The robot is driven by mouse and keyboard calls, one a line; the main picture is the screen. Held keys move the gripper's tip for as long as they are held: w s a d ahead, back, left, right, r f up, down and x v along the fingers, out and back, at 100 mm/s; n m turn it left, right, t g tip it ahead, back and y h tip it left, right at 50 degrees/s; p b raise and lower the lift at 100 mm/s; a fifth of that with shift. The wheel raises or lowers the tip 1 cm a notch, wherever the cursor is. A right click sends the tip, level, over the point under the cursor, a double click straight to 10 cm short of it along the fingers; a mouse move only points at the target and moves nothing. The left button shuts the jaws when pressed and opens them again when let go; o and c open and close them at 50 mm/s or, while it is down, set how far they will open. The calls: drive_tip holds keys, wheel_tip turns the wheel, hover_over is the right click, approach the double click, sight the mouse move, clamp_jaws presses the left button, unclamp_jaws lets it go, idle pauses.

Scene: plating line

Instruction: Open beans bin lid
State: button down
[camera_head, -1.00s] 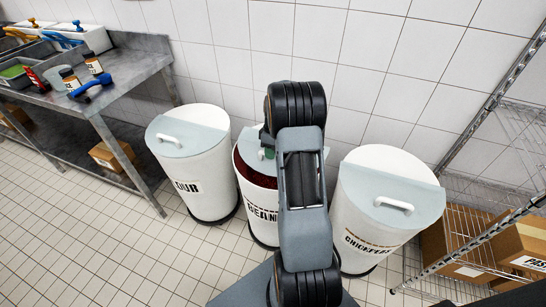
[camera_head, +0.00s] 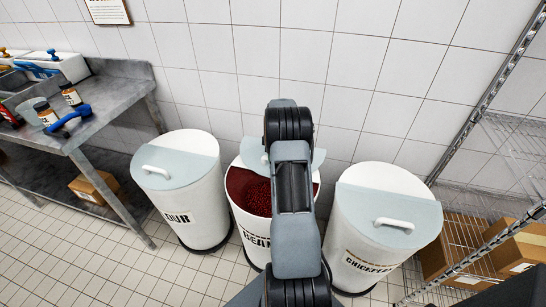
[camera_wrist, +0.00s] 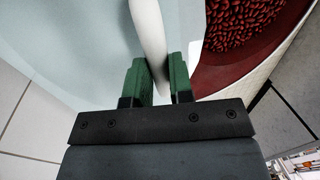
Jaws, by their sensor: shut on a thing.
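The beans bin (camera_head: 246,222) is the middle white bin, partly hidden behind my arm in the head view. Its pale lid (camera_head: 252,156) sits toward the back wall, leaving the front of the bin's mouth uncovered. Dark red beans (camera_head: 252,190) show inside; they also show at the top right of the wrist view (camera_wrist: 240,24). In the wrist view, the green fingers of my gripper (camera_wrist: 160,80) are shut on the lid's white handle (camera_wrist: 148,32), with the pale lid (camera_wrist: 85,40) around it. In the head view my arm hides the gripper and handle.
A flour bin (camera_head: 190,205) with its lid on stands to the left. A chickpeas bin (camera_head: 375,240), also lidded, stands to the right. A steel table (camera_head: 125,85) is at far left, a wire shelf with boxes (camera_head: 465,240) at far right. The tiled wall is close behind.

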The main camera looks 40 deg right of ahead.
drive_tip(key=c, duration=1)
unclamp_jaws()
drive_tip(key=r, duration=0.4)
drive_tip(key=w+d+r, duration=0.1)
drive_tip(key=r, duration=0.4)
drive_tip(key=d+r+p, duration=0.1)
drive_tip(key=r, duration=0.3)
drive_tip(key=shift+w+d+r, duration=0.15)
drive_tip(key=shift+w+r, duration=0.1)
